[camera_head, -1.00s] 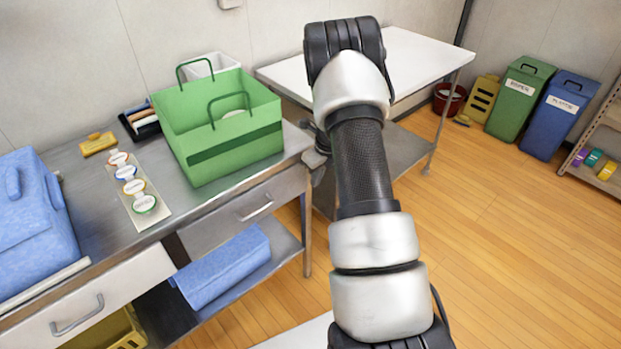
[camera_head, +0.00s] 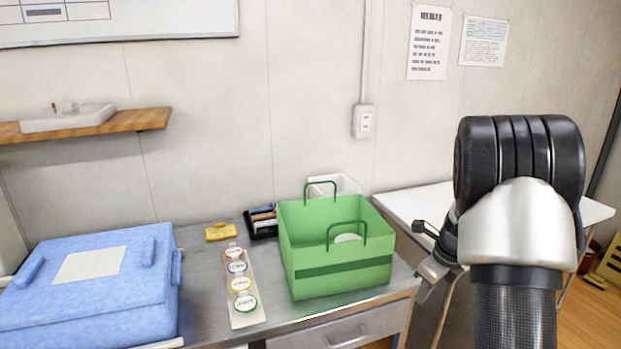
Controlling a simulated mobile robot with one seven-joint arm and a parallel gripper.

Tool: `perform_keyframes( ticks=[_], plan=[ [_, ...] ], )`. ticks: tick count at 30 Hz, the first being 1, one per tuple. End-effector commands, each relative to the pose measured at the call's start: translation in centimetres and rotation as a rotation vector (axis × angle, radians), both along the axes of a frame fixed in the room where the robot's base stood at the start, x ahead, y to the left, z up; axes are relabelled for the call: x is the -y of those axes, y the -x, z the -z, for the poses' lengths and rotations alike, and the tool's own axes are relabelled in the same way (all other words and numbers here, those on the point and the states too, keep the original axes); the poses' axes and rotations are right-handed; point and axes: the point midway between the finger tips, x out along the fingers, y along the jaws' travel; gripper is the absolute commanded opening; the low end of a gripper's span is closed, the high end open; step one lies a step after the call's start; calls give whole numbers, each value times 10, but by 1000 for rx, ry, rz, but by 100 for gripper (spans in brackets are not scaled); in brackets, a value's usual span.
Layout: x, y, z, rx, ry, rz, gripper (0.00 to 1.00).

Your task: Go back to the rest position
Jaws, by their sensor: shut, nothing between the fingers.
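My arm rises at the right of the head view, with its black and silver elbow part nearest the camera. My gripper (camera_head: 428,282) shows only partly beside the arm, at the right end of the steel counter (camera_head: 205,285). It is shut and empty, and the arm hides part of it. It is to the right of the green bag (camera_head: 342,272), apart from it by a small gap. The green bag stands upright and open on the counter with its two handles up, and a pale round thing shows inside it.
A blue padded bag (camera_head: 90,285) lies at the counter's left. A strip of round labels (camera_head: 240,290), a yellow block (camera_head: 220,231) and a dark tray (camera_head: 262,222) lie between. A white bin (camera_head: 347,185) is behind the green bag. A white table (camera_head: 400,204) stands at the right.

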Motion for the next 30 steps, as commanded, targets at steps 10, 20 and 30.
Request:
perform_keyframes(
  ticks=[10,20,30],
  plan=[
    [-117,101,-163,203,321,-1084,0],
    [-167,215,-210,261,706,-1917,0],
    [-175,281,-209,199,989,-2397,0]
  ],
)
